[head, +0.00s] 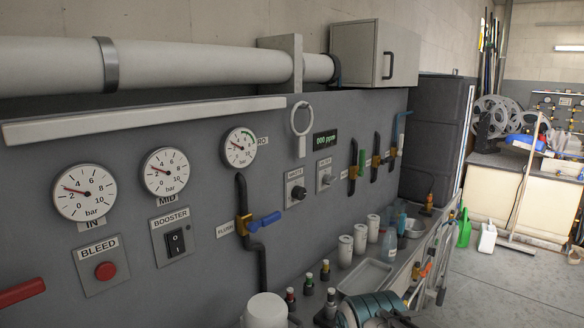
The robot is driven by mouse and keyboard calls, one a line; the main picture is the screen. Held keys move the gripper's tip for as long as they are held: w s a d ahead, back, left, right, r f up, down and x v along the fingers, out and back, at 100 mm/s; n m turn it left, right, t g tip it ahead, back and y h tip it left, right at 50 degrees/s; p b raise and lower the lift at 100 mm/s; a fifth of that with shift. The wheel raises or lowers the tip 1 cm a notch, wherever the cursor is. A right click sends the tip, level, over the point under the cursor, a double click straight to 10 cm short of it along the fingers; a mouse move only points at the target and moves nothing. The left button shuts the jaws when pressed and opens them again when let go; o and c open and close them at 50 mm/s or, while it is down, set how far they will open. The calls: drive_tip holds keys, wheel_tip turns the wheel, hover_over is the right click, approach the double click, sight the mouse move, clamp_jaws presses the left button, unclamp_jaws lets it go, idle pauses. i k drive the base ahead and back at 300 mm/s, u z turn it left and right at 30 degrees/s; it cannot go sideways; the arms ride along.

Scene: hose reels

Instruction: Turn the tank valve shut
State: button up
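No label that I can read says tank, so I cannot tell which valve is the tank valve. A brass valve (243,224) with a blue lever (264,221) sits on a black vertical pipe, and its lever points right, across the pipe. The small label beside it seems to read FLUSH. Farther right are several more brass valves on black pipes. One has a green lever (361,163) standing upright along its pipe; another is a brass valve (375,161) whose lever is hard to make out. Their labels are too small to read. My gripper is not in view.
Gauges (85,192), a BLEED button (106,270) and a BOOSTER switch (175,242) are on the grey panel. Open floor (495,285) lies at right.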

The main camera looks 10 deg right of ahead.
sight(402, 136)
drive_tip(key=z, duration=0.45)
drive_tip(key=k, duration=0.5)
drive_tip(key=z, duration=0.95)
drive_tip(key=i, duration=1.3)
drive_tip(key=u, duration=0.8)
drive_tip(key=k, duration=0.35)
drive_tip(key=z, duration=1.5)
drive_tip(key=i, duration=1.55)
drive_tip(key=u, duration=0.2)
drive_tip(key=i, duration=1.45)
drive_tip(key=u, duration=0.65)
